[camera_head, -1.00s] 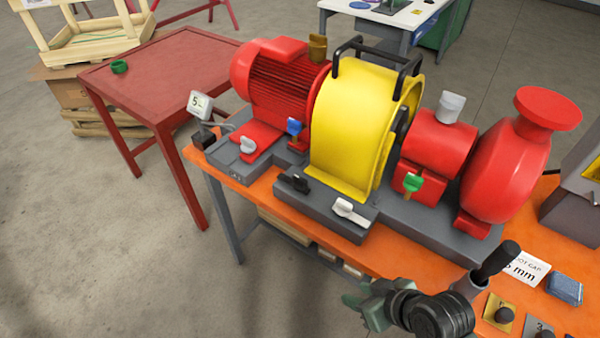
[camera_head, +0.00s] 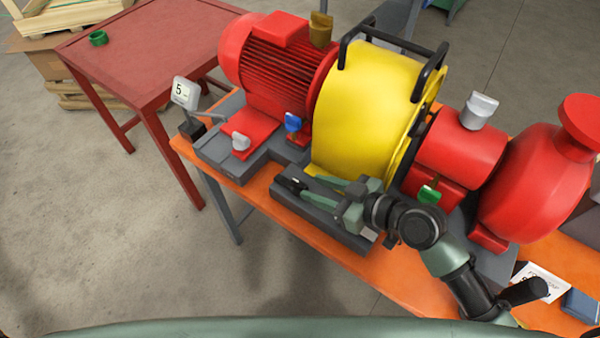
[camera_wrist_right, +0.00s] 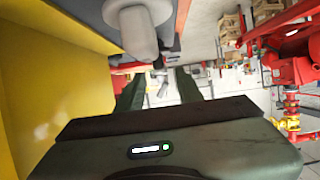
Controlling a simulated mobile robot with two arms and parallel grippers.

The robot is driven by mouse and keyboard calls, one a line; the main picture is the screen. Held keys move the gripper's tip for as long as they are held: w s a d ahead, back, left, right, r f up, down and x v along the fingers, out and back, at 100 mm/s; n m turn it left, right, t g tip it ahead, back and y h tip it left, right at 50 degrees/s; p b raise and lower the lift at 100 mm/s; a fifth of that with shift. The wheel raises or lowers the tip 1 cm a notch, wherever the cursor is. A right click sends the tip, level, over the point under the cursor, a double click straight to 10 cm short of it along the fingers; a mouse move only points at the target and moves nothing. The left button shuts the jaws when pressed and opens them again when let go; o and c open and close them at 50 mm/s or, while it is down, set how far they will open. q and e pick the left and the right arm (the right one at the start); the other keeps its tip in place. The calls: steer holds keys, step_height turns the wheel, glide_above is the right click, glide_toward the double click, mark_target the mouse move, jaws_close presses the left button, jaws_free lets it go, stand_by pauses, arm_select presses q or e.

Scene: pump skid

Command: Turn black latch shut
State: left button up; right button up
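The black latch (camera_head: 291,184) sits at the left end of the grey block in front of the yellow guard (camera_head: 365,105). My right gripper (camera_head: 309,187) reaches in from the right, low over that block, with its fingers pointing left at the latch. The fingers are apart, and their tips are at or just short of the latch; contact cannot be told. In the right wrist view the open fingers (camera_wrist_right: 158,90) show with a small dark part (camera_wrist_right: 158,62) just above them, probably the latch. My left gripper is out of view.
A pale rounded knob (camera_wrist_right: 138,32) hangs close above the right fingers in the wrist view. The white latch on the block is mostly hidden by my gripper. A blue latch (camera_head: 292,122), a grey latch (camera_head: 240,142) and a green latch (camera_head: 429,194) stand nearby.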

mark_target(300, 182)
steer(key=p+x, duration=0.1)
steer(key=x, duration=0.3)
steer(key=shift+w+a, duration=0.1)
steer(key=shift+a, duration=0.05)
steer(key=shift+w+a+f, duration=0.35)
steer(key=shift+w+a, duration=0.05)
steer(key=shift+a, duration=0.05)
jaws_close()
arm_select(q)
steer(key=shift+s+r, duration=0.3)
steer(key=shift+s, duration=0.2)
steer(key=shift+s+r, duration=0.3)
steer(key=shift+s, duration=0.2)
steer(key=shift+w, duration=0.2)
